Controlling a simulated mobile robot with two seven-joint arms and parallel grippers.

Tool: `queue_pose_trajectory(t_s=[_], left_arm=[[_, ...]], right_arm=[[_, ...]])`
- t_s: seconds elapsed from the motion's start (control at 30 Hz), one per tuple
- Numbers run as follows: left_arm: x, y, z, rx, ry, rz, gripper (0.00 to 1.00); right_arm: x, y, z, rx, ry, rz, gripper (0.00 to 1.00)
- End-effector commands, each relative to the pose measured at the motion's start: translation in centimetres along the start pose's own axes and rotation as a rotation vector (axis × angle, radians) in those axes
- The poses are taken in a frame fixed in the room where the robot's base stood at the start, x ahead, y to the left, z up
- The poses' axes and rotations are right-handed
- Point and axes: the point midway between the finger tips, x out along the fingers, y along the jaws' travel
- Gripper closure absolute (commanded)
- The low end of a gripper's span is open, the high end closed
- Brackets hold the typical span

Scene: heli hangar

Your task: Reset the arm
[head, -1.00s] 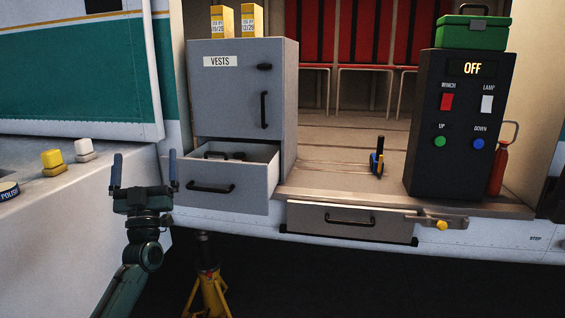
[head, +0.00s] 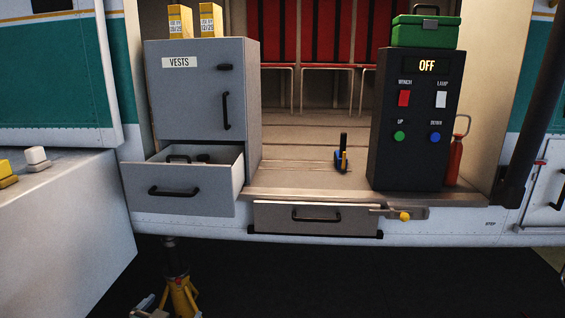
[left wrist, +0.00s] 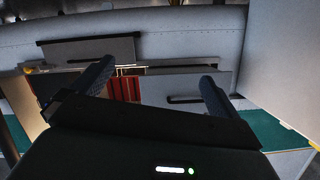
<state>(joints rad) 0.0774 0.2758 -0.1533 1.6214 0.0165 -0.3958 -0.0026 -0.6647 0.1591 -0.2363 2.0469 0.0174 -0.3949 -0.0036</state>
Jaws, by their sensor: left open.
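Most of the left arm is out of the head view. My right gripper is not in view.
A grey vests cabinet (head: 195,100) has its lower drawer (head: 180,190) pulled out. A shallow drawer (head: 285,217) sits under the floor edge. A black control box (head: 415,155) reads OFF. A yellow jack stand (head: 183,295) stands below. The dark floor at lower centre is clear.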

Motion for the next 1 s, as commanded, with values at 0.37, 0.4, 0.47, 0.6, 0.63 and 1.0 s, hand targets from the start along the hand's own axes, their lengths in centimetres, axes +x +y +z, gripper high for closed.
queue_pose_trajectory(t_s=[0.37,0.4,0.47,0.6,0.63,1.0], left_arm=[[-17.6,14.7,11.5,-0.162,-0.217,0.227,0.00],[-18.9,15.4,11.8,-0.176,-0.232,0.237,0.00],[-20.4,16.2,12.1,-0.194,-0.248,0.249,0.00],[-22.2,17.0,12.4,-0.213,-0.268,0.262,0.00],[-22.3,17.1,12.4,-0.215,-0.270,0.263,0.00],[-22.3,17.1,12.4,-0.215,-0.270,0.263,0.00]], right_arm=[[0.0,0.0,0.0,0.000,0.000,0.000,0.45],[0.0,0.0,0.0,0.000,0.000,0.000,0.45],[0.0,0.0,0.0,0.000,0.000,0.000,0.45],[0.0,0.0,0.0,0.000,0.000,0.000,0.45],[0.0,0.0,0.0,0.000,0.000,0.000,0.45],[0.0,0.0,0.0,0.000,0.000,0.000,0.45]])
